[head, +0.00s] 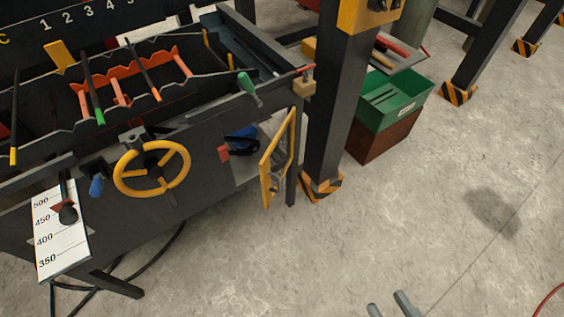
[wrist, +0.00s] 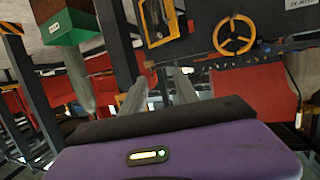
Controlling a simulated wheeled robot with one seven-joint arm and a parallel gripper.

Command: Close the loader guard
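The loader guard (head: 265,178) is a yellow-framed panel on the right part of the machine's dark front. It stands swung out from the front, and the opening (head: 246,172) to its left is exposed. A yellow frame that looks like the guard (wrist: 144,22) shows at the top of the wrist view. My gripper (head: 390,304) is at the bottom edge of the head view, over the floor, well apart from the guard. Its two grey fingers are spread with nothing between them; they also show in the wrist view (wrist: 158,88).
A yellow handwheel (head: 182,180) and a numbered scale (head: 62,235) are on the machine's front. A dark post (head: 335,105) with a striped foot stands right of the guard, beside a green bin (head: 405,95) on a brown box. Floor (head: 300,260) in front is clear.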

